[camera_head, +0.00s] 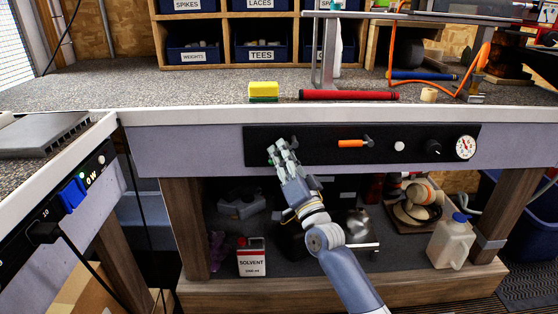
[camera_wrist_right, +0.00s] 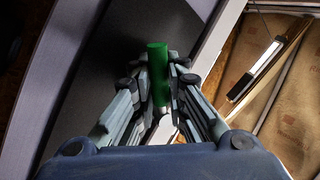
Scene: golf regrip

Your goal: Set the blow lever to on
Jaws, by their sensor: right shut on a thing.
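A black control panel (camera_head: 320,130) runs along the bench front in the head view. It carries an orange-handled lever (camera_head: 352,143), lying about level. My right gripper (camera_head: 280,150) is at the panel's left part. In the right wrist view, the right gripper (camera_wrist_right: 161,85) is shut on a green lever handle (camera_wrist_right: 157,60), which stands between its fingers. In the head view the fingers mostly hide this green lever. I cannot read any label that tells which lever is the blow lever. My left gripper is out of view.
A pressure gauge (camera_head: 465,147) and a black knob (camera_head: 433,147) sit at the panel's right. A red grip (camera_head: 348,95) and a yellow sponge (camera_head: 263,90) lie on the bench above. A solvent can (camera_head: 251,258) and a jug (camera_head: 451,240) stand on the shelf below.

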